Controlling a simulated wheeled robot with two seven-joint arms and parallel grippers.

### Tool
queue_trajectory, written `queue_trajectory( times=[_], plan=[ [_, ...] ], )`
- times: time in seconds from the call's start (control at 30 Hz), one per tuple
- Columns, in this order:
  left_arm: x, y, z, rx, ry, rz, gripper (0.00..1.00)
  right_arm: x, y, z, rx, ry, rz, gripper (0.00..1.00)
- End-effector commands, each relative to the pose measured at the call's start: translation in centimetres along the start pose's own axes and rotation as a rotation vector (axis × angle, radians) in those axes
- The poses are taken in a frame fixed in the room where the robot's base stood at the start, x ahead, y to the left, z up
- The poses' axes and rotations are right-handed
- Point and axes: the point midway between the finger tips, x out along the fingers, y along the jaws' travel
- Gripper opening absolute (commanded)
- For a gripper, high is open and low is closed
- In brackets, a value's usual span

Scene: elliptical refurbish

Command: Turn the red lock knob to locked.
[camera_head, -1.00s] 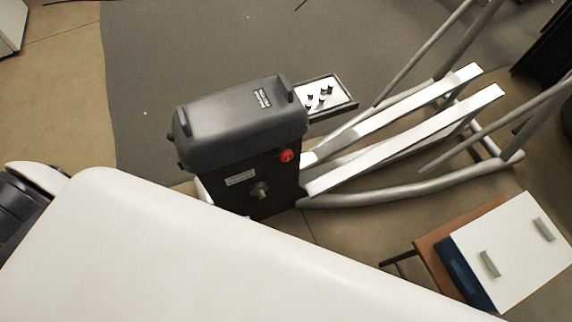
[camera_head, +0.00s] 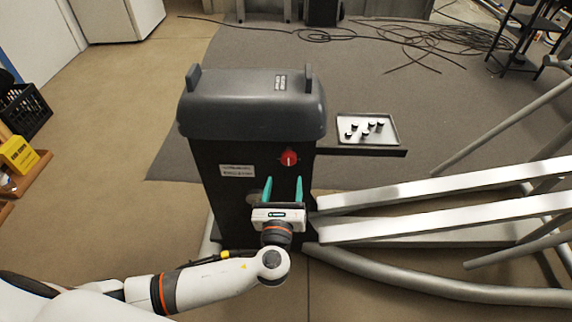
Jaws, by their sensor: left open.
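The red lock knob (camera_head: 289,158) is on the upper right of the black front panel (camera_head: 215,190) of the elliptical's housing. A small light pointer mark shows on it. My left gripper (camera_head: 283,186) is in front of the panel, just below the red knob, with its two teal fingers apart and pointing up toward the panel. Nothing shows between the fingers. The fingertips look apart from the red knob, though the exact depth is hard to tell. A second knob on the panel is partly hidden behind the left finger. My right gripper is out of view.
A grey tray (camera_head: 345,137) with several small dark parts sits right of the housing. White rails (camera_head: 440,190) and grey tubes extend right. Black cables (camera_head: 400,32) lie on the far mat. A yellow box (camera_head: 18,155) is at left.

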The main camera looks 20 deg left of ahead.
Motion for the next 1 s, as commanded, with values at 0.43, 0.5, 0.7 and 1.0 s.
queue_trajectory(
  times=[0.43, 0.5, 0.7, 1.0],
  plan=[
    [8.3, 0.0, 0.2, -0.003, -0.001, -0.001, 0.59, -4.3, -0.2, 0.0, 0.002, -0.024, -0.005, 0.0],
    [8.9, 0.0, 0.2, -0.004, -0.002, 0.0, 0.59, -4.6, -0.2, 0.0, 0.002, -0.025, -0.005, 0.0],
    [9.6, 0.0, 0.1, -0.004, -0.003, 0.0, 0.59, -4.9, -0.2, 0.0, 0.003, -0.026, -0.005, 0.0],
    [9.6, 0.0, 0.1, -0.004, -0.004, 0.0, 0.42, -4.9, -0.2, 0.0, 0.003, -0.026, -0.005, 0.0]
  ],
)
